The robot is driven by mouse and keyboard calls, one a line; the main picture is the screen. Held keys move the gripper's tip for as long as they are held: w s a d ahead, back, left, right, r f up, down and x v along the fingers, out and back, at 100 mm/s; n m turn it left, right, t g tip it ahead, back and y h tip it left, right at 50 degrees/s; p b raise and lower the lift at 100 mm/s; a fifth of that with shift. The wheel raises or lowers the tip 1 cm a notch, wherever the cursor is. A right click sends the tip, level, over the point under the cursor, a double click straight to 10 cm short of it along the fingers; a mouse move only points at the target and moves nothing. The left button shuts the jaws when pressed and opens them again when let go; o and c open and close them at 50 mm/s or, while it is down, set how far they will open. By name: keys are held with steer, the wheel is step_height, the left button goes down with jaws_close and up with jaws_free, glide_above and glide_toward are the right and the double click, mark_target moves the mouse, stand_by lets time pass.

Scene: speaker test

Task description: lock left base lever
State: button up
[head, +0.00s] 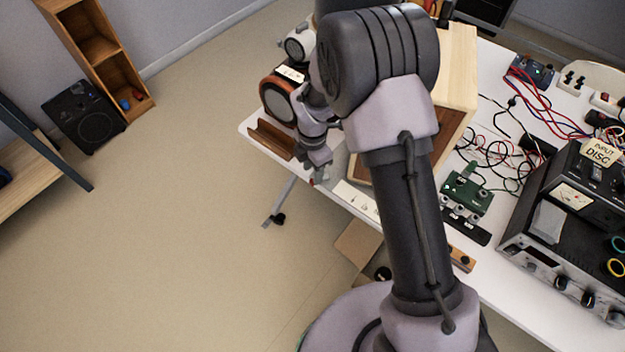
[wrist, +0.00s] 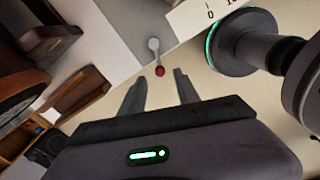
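A small lever (wrist: 153,47) with a grey arm and a red round tip (wrist: 160,71) shows in the wrist view, beside a white label marked with a 0. A red spot (head: 312,182) at the table's front edge in the head view looks like the same tip. My gripper (wrist: 160,79) is open, its two dark fingers apart and nothing held between them. The red tip appears just beyond the fingertips, in line with the gap; I cannot tell whether they touch. In the head view my gripper (head: 317,160) is over the table's left front edge, its fingers hard to make out.
A large wooden box (head: 455,75) stands close behind my arm. A brown wooden holder (head: 270,139) and a round wood-rimmed speaker (head: 277,101) are left of the gripper. A green circuit board (head: 467,193), cables and a black amplifier (head: 570,215) fill the right.

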step_height(320, 180, down, 4)
steer(key=shift+f+b, duration=0.1)
steer(key=shift+b, duration=0.4)
jaws_close()
